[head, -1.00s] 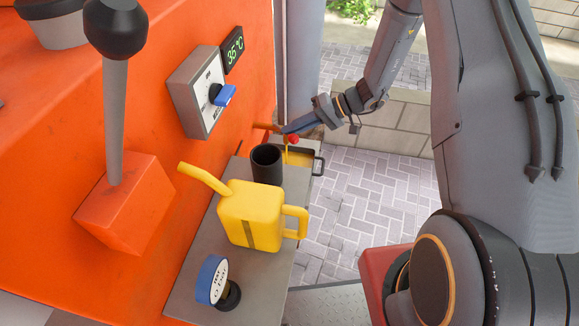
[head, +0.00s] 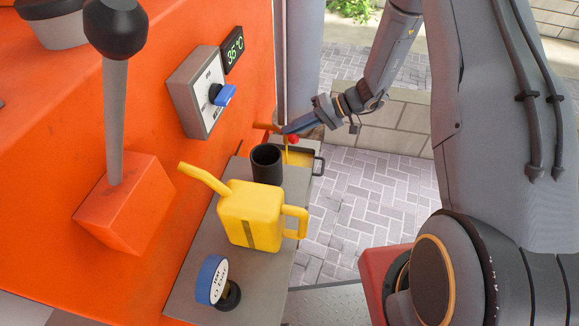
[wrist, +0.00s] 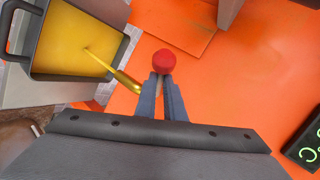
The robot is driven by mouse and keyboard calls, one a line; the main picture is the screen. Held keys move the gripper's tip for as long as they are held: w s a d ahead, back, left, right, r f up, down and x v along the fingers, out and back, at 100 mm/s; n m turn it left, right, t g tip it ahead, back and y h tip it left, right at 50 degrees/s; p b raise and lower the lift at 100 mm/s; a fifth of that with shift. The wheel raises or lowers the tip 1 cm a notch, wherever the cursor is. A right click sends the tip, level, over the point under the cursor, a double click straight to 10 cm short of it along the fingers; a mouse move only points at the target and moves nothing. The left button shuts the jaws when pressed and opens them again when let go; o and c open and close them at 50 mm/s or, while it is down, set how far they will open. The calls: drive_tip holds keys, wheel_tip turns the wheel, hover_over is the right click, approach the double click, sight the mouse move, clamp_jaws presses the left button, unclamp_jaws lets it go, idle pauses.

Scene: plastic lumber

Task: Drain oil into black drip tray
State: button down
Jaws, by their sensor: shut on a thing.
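The black drip tray (wrist: 35,42) is at the top left of the wrist view, with yellow oil (wrist: 72,38) spread across its inside. A thin stream of oil falls from a brass-coloured spout (wrist: 124,80) into it. In the head view the tray (head: 319,166) is partly hidden behind a black cup. My gripper (wrist: 162,80) is shut on a red knob (wrist: 164,61) beside the spout. The red knob also shows in the head view (head: 293,139), at the tip of my gripper.
A grey shelf (head: 203,256) along the orange machine (head: 60,100) carries a yellow oil can (head: 249,212), a black cup (head: 266,166) and a round blue-rimmed gauge (head: 212,280). A dial box (head: 195,95) and a 35 °C display (head: 233,52) are on the machine. Paving lies right of the shelf.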

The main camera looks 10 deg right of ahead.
drive_tip(key=shift+s+a+m+t+h+p, duration=0.15)
drive_tip(key=shift+s+a+m+t+p, duration=0.2)
drive_tip(key=shift+m+t, duration=0.4)
drive_tip(key=shift+s+a+m+t+h+p, duration=0.15)
drive_tip(key=shift+s+a+m+t+p, duration=0.15)
drive_tip(key=shift+m+t, duration=0.4)
drive_tip(key=shift+w+a, duration=0.1)
drive_tip(key=m+t, duration=0.1)
drive_tip(key=a+m+t+h, duration=0.1)
drive_tip(key=shift+s+a+m+t+b, duration=0.3)
drive_tip(key=shift+s+m+t, duration=0.05)
drive_tip(key=shift+s, duration=0.05)
drive_tip(key=c, duration=1.7)
unclamp_jaws()
